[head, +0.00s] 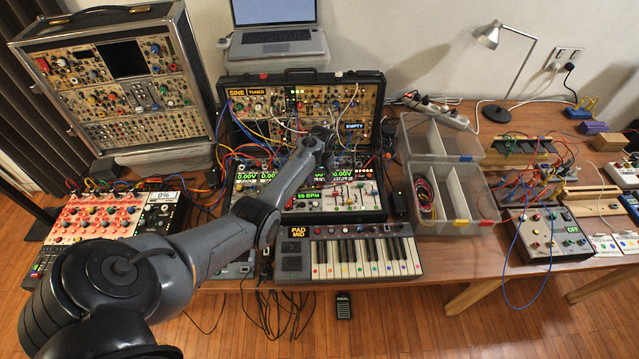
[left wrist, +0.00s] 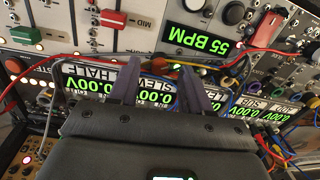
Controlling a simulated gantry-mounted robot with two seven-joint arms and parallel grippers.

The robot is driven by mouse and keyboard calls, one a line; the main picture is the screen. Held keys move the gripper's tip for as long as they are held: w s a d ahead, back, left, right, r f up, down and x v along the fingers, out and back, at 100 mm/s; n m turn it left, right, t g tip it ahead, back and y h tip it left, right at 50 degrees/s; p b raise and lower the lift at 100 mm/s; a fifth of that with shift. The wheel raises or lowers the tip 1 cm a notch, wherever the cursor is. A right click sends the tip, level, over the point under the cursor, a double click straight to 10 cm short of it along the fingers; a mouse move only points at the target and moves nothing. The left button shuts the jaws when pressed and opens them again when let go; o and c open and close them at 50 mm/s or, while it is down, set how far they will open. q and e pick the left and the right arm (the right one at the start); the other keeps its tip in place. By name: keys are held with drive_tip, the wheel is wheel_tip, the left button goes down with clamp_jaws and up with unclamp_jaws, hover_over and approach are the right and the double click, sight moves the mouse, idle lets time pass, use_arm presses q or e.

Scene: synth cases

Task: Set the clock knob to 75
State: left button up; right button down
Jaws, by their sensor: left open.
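The clock display (head: 309,195) reads 55 BPM in green, in the lower part of the open synth case (head: 362,215). In the left wrist view the 55 BPM display (left wrist: 195,38) is at the top, upside down. A black round knob (left wrist: 234,12) sits beside it; I cannot tell for sure that it is the clock knob. My left gripper (left wrist: 158,72) is open, its two grey fingers apart with nothing held between them, over the panel near the row of 0.00V displays (left wrist: 152,97). In the head view my left arm hides part of the case.
Patch cables (left wrist: 262,35) cross the panel close to the fingers. A keyboard (head: 350,255) lies in front of the case. Clear plastic bins (head: 455,215) stand at right, and a red-panelled synth (head: 110,220) at left.

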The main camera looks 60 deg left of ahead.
use_arm(q)
drive_tip(key=shift+f, duration=0.65)
clamp_jaws()
